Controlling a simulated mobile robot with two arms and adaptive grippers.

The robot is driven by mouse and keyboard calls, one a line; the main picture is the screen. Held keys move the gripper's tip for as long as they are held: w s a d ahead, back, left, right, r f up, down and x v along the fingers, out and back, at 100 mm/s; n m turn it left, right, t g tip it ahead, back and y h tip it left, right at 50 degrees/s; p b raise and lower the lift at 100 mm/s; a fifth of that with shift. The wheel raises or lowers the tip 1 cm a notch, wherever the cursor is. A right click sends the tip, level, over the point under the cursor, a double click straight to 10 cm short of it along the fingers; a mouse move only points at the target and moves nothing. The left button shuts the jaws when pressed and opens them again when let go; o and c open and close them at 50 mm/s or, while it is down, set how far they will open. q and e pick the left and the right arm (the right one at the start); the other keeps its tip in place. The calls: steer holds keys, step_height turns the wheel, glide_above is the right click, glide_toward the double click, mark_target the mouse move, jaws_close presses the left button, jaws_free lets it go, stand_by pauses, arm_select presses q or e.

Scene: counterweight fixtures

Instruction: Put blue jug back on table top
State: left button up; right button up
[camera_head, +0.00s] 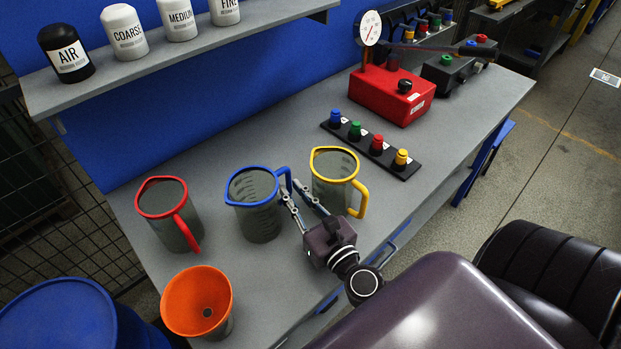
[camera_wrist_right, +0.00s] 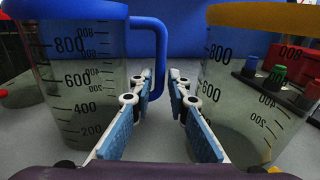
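The blue jug (camera_head: 257,205), clear with a blue rim and handle, stands upright on the grey table top (camera_head: 360,235). It also shows at the left of the right wrist view (camera_wrist_right: 85,85), with its blue handle (camera_wrist_right: 161,60) by the left fingertip. My right gripper (camera_head: 302,193) is open and empty, low over the table between the blue jug and the yellow-rimmed jug (camera_head: 335,180). Its fingertips (camera_wrist_right: 164,76) are close to the blue handle; whether they touch it I cannot tell. My left gripper is not in view.
A red-rimmed jug (camera_head: 168,207) and an orange funnel-like cup (camera_head: 197,302) stand at the left. A strip of coloured knobs (camera_head: 370,149) and a red gauge box (camera_head: 392,95) lie behind. A shelf (camera_head: 200,48) holds several labelled canisters.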

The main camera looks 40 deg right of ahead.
steer(key=s+b, duration=0.1)
steer(key=s, duration=0.2)
steer(key=s+b, duration=0.1)
steer(key=s, duration=0.2)
steer(key=s+b, duration=0.1)
steer(key=s, duration=0.1)
steer(key=shift+s+a+f, duration=0.1)
steer(key=shift+s+a, duration=0.2)
steer(key=shift+s, duration=0.1)
steer(key=shift+s+r, duration=0.2)
steer(key=shift+s, duration=0.3)
